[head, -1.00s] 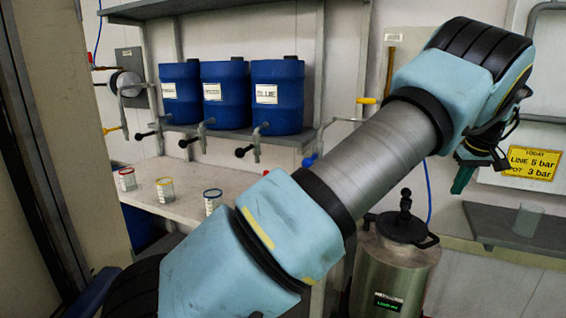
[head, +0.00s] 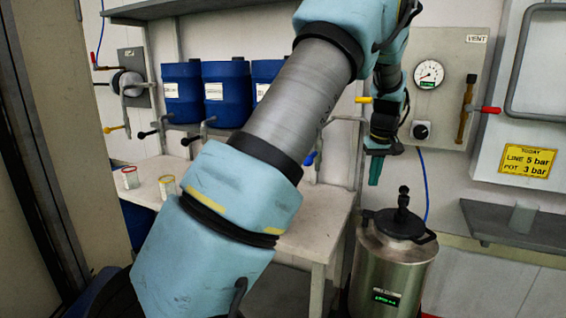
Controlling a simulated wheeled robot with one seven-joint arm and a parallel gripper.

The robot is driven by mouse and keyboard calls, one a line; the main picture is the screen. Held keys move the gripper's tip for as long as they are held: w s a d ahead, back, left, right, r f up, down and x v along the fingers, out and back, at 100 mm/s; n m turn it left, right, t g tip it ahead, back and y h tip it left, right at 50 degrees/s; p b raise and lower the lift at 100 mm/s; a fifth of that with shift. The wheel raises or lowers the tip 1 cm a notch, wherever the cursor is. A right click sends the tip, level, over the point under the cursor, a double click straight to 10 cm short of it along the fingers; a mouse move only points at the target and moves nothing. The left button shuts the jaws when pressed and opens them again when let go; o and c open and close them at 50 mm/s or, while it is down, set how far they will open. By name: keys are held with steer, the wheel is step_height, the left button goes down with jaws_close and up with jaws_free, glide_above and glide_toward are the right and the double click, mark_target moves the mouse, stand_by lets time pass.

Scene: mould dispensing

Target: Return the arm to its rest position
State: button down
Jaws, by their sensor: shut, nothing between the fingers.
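My arm (head: 310,92) rises from the bottom left of the head view, across the bench, to the top middle. Its far end bends down again, and my gripper (head: 375,172) hangs there with green fingertips pointing down. The fingers are together with nothing between them. The gripper appears above and left of the steel pot's lid in the picture, apart from it. My arm hides part of the third blue drum and the middle of the bench.
A steel pot (head: 385,275) stands on the floor right of the bench (head: 318,215). Blue drums (head: 222,92) sit on a shelf. Two small jars (head: 167,187) stand on the bench. A gauge panel (head: 455,60), yellow sign (head: 527,160) and grey shelf (head: 535,227) with a clear cup (head: 522,217) are at right.

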steer(key=s+a, duration=0.2)
steer(key=a, duration=1.1)
steer(key=s+a+f+m, duration=0.1)
steer(key=s+a+f, duration=0.2)
steer(key=s+a, duration=1.6)
steer(key=shift+s+g, duration=0.2)
steer(key=shift+g, duration=0.1)
steer(key=shift+w, duration=0.1)
